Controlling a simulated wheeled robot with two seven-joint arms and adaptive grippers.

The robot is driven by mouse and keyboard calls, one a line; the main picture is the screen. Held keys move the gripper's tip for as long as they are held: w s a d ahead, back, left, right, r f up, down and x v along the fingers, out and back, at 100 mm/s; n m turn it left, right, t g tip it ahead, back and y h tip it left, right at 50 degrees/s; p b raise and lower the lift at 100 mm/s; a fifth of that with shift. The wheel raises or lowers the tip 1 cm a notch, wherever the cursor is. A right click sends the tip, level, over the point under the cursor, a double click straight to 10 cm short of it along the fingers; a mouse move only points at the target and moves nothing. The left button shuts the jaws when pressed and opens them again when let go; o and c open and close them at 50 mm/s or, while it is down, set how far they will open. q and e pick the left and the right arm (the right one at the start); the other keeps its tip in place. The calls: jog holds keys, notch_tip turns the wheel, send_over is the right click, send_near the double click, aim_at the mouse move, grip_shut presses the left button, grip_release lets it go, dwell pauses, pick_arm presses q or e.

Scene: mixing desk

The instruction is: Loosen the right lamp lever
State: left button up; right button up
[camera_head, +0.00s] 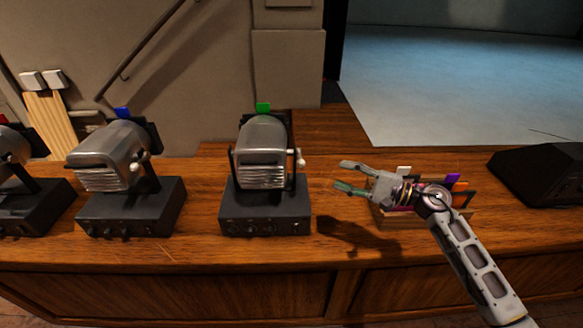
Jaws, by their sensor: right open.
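The right lamp (263,155) is a grey metal lamp with a green tab on top, on a black base box (265,212) with small knobs. Its lever (300,159) is a small light knob on the lamp's right side. My right gripper (340,175) is open and empty, to the right of the lever and apart from it, its fingers pointing left. My left gripper is not in view.
A second lamp (108,155) with a blue tab stands to the left, with another partly cut off at the left edge. A wooden box (400,217) of coloured cards is partly hidden behind my right arm. A black wedge-shaped unit (540,175) stands at the right. The wooden desk (210,250) is clear in front.

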aim_at(301, 163)
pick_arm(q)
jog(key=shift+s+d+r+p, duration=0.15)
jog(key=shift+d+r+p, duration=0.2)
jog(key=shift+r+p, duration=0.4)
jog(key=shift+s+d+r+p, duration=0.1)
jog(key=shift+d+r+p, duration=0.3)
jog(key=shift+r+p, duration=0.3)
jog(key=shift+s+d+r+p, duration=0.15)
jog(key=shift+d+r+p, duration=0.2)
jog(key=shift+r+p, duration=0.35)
pick_arm(e)
jog(key=shift+f+x, duration=0.15)
jog(key=shift+x, duration=3.3)
jog(key=shift+f+x, duration=0.1)
jog(key=shift+x, duration=3.35)
jog(key=shift+s, duration=0.1)
jog(key=shift+c, duration=0.4)
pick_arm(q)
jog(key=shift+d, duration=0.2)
pick_arm(e)
grip_shut()
